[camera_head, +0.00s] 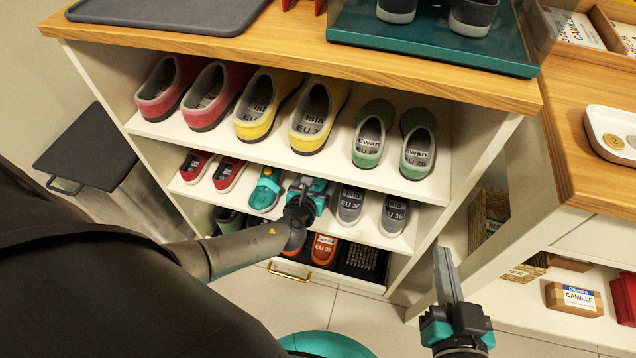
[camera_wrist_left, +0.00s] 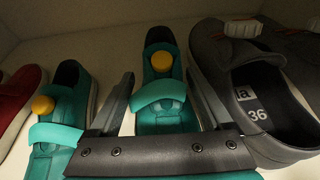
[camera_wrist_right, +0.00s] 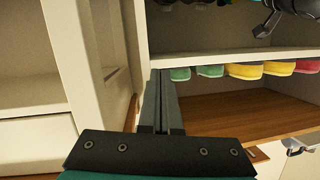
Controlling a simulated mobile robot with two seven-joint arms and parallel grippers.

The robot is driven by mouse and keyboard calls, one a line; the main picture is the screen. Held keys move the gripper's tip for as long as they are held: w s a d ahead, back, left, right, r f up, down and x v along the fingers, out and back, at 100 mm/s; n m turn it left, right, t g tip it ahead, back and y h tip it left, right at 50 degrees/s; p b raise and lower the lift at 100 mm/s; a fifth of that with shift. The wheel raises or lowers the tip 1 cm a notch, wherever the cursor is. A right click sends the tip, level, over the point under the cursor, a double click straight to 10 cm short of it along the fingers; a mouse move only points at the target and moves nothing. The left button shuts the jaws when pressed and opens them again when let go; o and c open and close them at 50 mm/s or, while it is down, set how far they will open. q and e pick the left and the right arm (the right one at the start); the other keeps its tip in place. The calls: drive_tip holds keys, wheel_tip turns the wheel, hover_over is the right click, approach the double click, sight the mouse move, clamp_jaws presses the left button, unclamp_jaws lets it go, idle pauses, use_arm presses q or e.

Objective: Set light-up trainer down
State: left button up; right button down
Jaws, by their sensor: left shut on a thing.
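A teal light-up trainer (camera_wrist_left: 158,92) with a yellow button stands on the middle shelf (camera_head: 230,153), between the fingers of my left gripper (camera_head: 312,186). In the head view this gripper largely covers it. The other teal trainer (camera_head: 266,190) stands just to its left; it also shows in the left wrist view (camera_wrist_left: 60,125). My left gripper is shut on the trainer. Whether its sole touches the shelf I cannot tell. My right gripper (camera_head: 445,265) is shut and empty, in front of the right side of the cubby.
Grey shoes (camera_head: 350,205) stand close right of the held trainer; red shoes (camera_head: 228,173) stand to the left. Orange shoes (camera_head: 323,248) sit below. A side unit (camera_head: 560,225) borders the right gripper.

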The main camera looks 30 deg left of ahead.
use_arm(q)
drive_tip(key=shift+f+b, duration=0.45)
drive_tip(key=shift+f, duration=0.2)
use_arm(e)
drive_tip(key=shift+s+a+r+m+t+y, duration=0.15)
drive_tip(key=shift+s+a+r+t, duration=0.15)
drive_tip(key=shift+t, duration=0.25)
drive_tip(key=shift+s+a+r+m+t+y, duration=0.2)
drive_tip(key=shift+r+t, duration=0.2)
drive_tip(key=shift+t, duration=0.15)
use_arm(q)
drive_tip(key=o, duration=1.4)
drive_tip(key=shift+f, duration=0.1)
